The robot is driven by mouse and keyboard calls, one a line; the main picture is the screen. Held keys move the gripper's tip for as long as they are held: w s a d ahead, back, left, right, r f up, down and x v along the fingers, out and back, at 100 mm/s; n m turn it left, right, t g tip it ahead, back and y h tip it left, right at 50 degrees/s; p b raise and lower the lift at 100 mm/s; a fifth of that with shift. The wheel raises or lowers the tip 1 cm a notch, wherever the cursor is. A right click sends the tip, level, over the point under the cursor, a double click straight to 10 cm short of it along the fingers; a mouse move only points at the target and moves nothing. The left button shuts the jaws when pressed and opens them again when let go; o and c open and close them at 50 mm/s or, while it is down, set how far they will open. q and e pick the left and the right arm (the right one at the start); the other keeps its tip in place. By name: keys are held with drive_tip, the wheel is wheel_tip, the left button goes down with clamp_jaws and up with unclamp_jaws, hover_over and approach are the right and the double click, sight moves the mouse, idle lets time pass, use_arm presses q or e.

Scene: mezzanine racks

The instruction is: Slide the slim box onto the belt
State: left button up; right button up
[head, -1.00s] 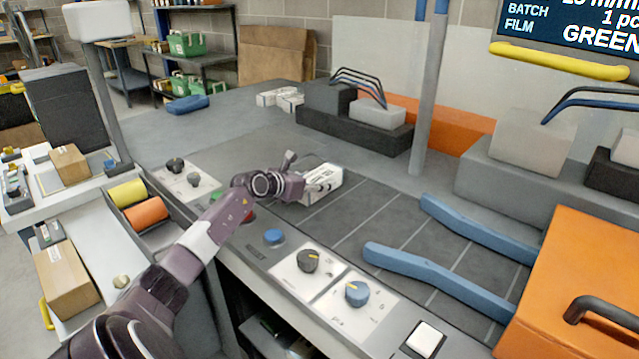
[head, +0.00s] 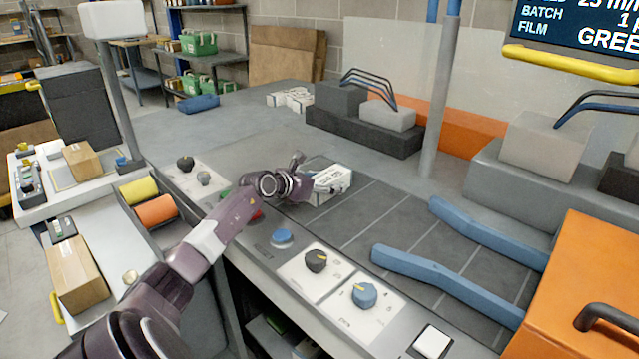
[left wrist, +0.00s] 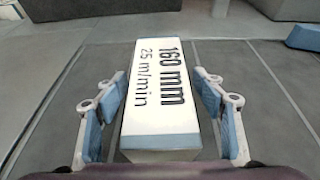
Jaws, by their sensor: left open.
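The slim box is white with dark print and pale blue ends. In the head view the slim box (head: 334,181) lies on the dark grey belt (head: 400,235) near its left end, partly hidden by my gripper. In the left wrist view the slim box (left wrist: 160,95) lies lengthwise between my fingers, its print reading "160 mm" and "25 m/min". My left gripper (head: 304,180) is open around the box. The blue pads of my left gripper (left wrist: 168,115) stand either side of it with narrow gaps. My right gripper is not in view.
Two blue guide rails (head: 445,285) converge over the belt toward an orange housing (head: 580,285) at right. A control panel with knobs (head: 364,295) runs along the front edge. A grey post (head: 440,100) rises behind the belt. Small white boxes (head: 290,98) lie further back.

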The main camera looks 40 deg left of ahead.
use_arm(q)
drive_tip(key=shift+v, duration=3.8)
drive_tip(key=shift+r, duration=0.1)
